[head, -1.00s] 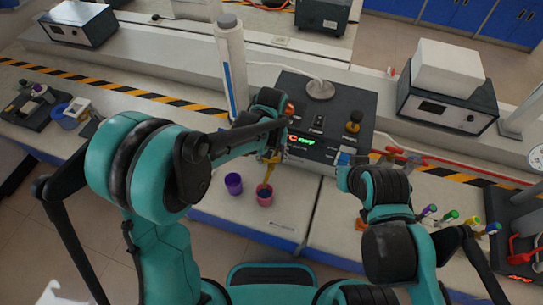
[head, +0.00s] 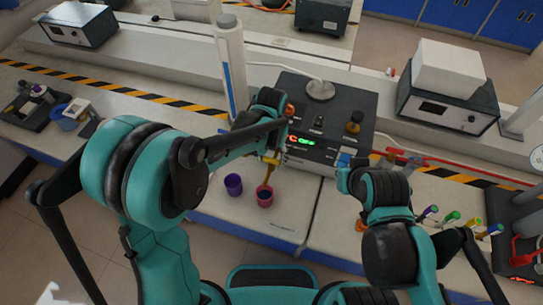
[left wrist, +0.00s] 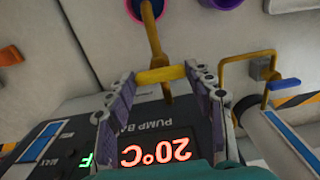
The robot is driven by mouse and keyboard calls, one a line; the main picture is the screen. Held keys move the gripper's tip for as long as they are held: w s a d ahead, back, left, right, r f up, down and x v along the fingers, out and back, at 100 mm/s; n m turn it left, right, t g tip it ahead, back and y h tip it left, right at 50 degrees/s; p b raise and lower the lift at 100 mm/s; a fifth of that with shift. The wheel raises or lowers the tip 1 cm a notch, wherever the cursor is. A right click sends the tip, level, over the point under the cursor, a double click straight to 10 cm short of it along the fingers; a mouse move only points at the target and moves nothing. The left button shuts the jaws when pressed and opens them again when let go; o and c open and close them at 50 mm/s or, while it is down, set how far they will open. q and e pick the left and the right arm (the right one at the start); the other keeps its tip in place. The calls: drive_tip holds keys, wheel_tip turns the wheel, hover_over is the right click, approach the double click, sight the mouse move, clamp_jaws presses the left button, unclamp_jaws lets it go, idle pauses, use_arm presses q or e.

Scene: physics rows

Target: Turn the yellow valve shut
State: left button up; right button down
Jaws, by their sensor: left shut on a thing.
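The yellow valve (left wrist: 160,75) has a crossbar handle and a thin spout. In the left wrist view, the handle lies between the two fingers of my left gripper (left wrist: 162,80), which is shut on it. The spout runs up the picture to a pink cup (left wrist: 147,8). In the head view the left gripper (head: 270,148) is at the front of the dark pump bath (head: 318,145), partly hidden by its own arm. The pink cup (head: 265,197) stands under the spout. My right arm is folded at the right, and its gripper cannot be made out.
A purple cup (head: 233,185) stands left of the pink one. A second yellow pipe with a blue handle (left wrist: 284,84) is close to the right finger. A tall white cylinder (head: 231,70) stands behind my left arm. The bench front right of the pink cup is clear.

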sight(272, 159)
use_arm(q)
drive_tip(key=o, duration=1.2)
drive_tip(key=shift+c, duration=0.2)
wheel_tip(272, 159, up, 12)
drive_tip(key=s+a+f+n+t+b, duration=0.2)
drive_tip(key=s+a+t, duration=0.1)
drive_tip(key=s+a, duration=0.3)
drive_tip(key=s+a+f+n+t+b, duration=0.1)
drive_tip(key=s+a+f+t+b, duration=0.1)
drive_tip(key=s+a, duration=0.4)
drive_tip(key=a+t+b, duration=0.1)
drive_tip(key=a+t, duration=0.1)
drive_tip(key=a, duration=0.3)
drive_tip(key=shift+s+a+f+n, duration=0.25)
drive_tip(key=shift+s+f+n, duration=0.05)
drive_tip(key=shift+f+n, duration=0.1)
